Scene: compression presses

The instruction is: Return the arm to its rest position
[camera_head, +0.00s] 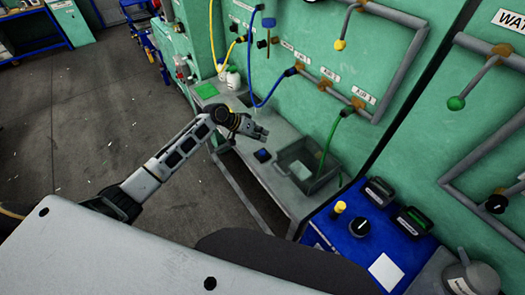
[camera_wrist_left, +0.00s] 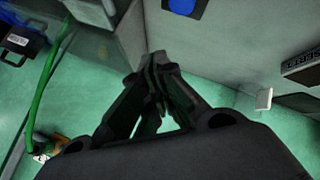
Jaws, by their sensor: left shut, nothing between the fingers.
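My left arm reaches in from the left in the head view. Its gripper (camera_head: 258,132) is above the grey bench (camera_head: 285,200) along the green wall. In the left wrist view the fingers of this gripper (camera_wrist_left: 155,62) come together at the tips, shut with nothing between them. My right gripper does not show in either view.
A grey bin (camera_head: 312,165) with a green hose in it stands on the bench, right of the left gripper. A blue panel (camera_head: 375,235) with a knob is at the lower right. Pipes and hoses line the green wall (camera_head: 300,40). The floor (camera_head: 85,110) at left is clear.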

